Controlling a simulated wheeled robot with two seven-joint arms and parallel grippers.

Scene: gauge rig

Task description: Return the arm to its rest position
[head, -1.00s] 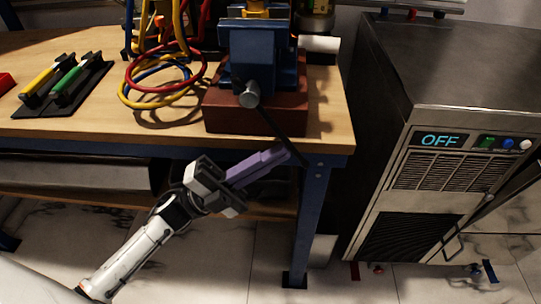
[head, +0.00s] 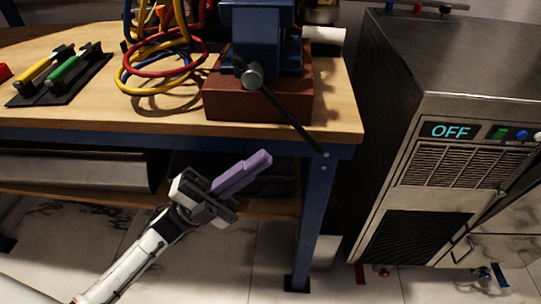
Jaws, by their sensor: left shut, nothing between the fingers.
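My left gripper (head: 241,173), with purple fingers, is in the lower middle of the head view. Its arm comes in from the lower left. The fingers are together, with nothing between them, and point up and to the right. The gripper is in front of the workbench (head: 190,128), below the level of its top edge and left of the blue front leg. My right gripper is not in view.
A blue vise (head: 257,38) on a red-brown block (head: 225,98) stands at the bench's front right, its handle (head: 290,122) reaching past the edge. Coloured hoses (head: 160,75) and tools on a black mat (head: 95,75) lie left. A metal machine reading OFF (head: 450,75) stands right.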

